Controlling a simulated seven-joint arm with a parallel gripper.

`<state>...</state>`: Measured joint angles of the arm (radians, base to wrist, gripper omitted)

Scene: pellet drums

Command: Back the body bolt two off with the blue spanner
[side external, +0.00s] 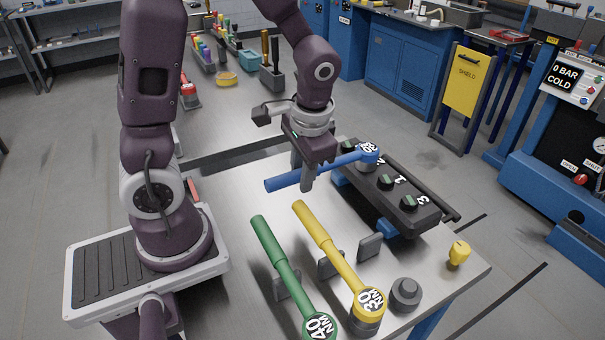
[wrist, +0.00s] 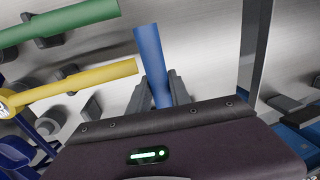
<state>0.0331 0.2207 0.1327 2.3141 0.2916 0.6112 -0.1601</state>
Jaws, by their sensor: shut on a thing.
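The blue spanner (side external: 316,174) is gripped by its handle in my gripper (side external: 303,176), which is shut around it. The handle also shows between the fingers in the wrist view (wrist: 151,60). The spanner's round head, marked 20, is over the far part of the black body block (side external: 430,217). A grey socket shows under the head, at a bolt position beside a partly covered label that looks like 2. The bolt there is hidden, and I cannot tell whether the socket is fully seated.
The green spanner (side external: 277,255) and yellow spanner (side external: 326,245) rest on holders at the front of the steel bench. A grey round socket piece (side external: 405,294) and a yellow knob-like piece (side external: 459,253) stand near its right edge. Bare bench lies left of the green spanner.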

